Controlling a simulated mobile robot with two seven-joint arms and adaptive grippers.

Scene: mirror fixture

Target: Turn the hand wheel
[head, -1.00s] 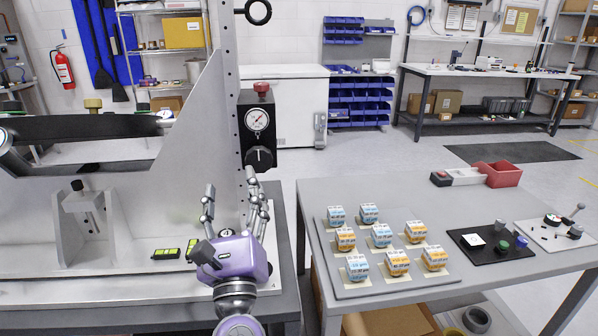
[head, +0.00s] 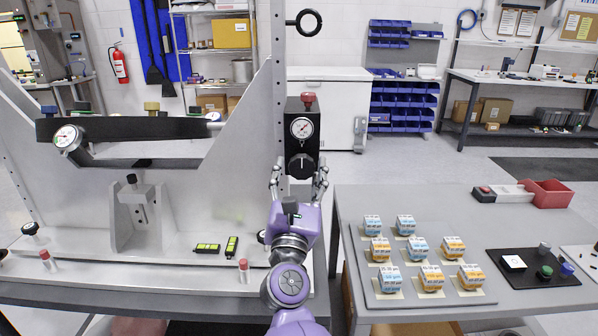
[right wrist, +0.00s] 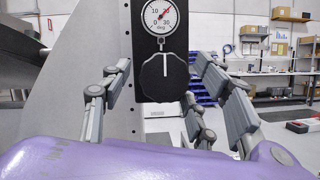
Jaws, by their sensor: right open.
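The hand wheel is a black knob (head: 301,166) with a white mark, on a black upright panel (head: 303,112) below a round dial gauge (head: 301,128). In the right wrist view the knob (right wrist: 164,78) is straight ahead, its white line pointing up, under the gauge (right wrist: 160,15). My right gripper (head: 299,178) is open, its fingers spread to either side of the knob and just in front of it. In the right wrist view the fingers (right wrist: 160,95) flank the knob; I cannot tell whether any touches it. My left gripper is out of view.
The grey mirror fixture (head: 215,190) with its long bar fills the left. A table (head: 350,230) at right bears a tray (head: 370,296) of several small labelled blocks and a red bin (head: 547,194). A grey post with a ring stands beside the panel.

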